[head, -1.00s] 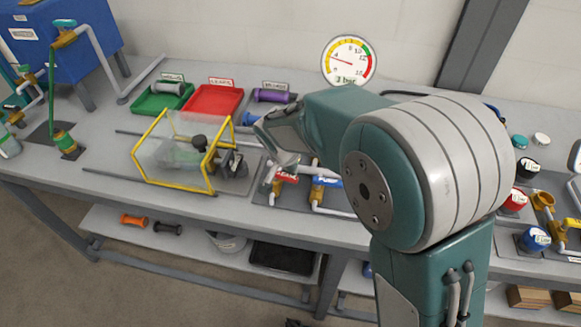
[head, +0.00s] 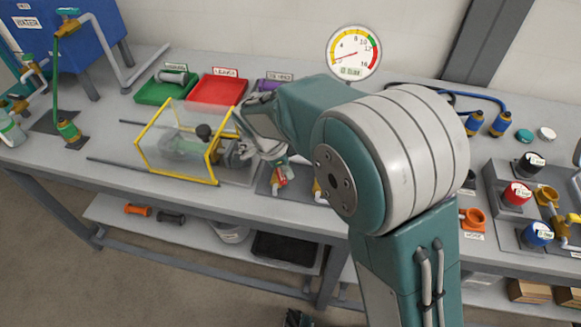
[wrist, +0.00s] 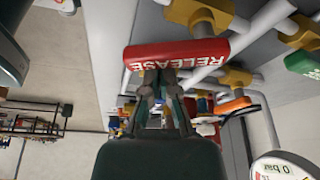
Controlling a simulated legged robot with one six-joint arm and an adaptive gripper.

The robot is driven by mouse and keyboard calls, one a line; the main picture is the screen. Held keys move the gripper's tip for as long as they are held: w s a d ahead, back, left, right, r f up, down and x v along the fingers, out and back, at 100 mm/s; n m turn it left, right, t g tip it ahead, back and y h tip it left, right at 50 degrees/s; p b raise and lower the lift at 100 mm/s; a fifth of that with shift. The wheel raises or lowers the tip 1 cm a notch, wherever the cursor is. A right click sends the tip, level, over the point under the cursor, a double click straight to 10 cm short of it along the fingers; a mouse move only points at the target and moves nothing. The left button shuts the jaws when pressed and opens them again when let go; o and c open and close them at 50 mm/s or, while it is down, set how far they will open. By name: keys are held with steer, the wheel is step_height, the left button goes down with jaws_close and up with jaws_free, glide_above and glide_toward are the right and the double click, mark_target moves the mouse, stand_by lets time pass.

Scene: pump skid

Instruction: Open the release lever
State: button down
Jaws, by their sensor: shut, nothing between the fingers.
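The release lever is a red handle (wrist: 177,54) with white RELEASE lettering, upside down in the wrist view, on a brass valve (wrist: 200,15). In the head view the red handle (head: 282,177) shows just below my gripper (head: 277,155), partly hidden by it. My gripper (wrist: 160,76) is shut and empty, its fingertips at the lettered side of the handle. I cannot tell whether they touch it. The gauge (head: 354,53) reads low in the head view; in the wrist view the gauge (wrist: 284,166) shows 0 bar.
A yellow-framed clear guard (head: 180,145) stands left of the lever. Green (head: 165,88) and red (head: 217,90) trays lie behind it. Pipes and a green handle (wrist: 303,63) are near the lever. My arm hides the bench's middle.

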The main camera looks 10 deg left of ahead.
steer(key=shift+s+a+m+g, duration=0.25)
steer(key=shift+m+g, duration=0.05)
steer(key=shift+m, duration=0.7)
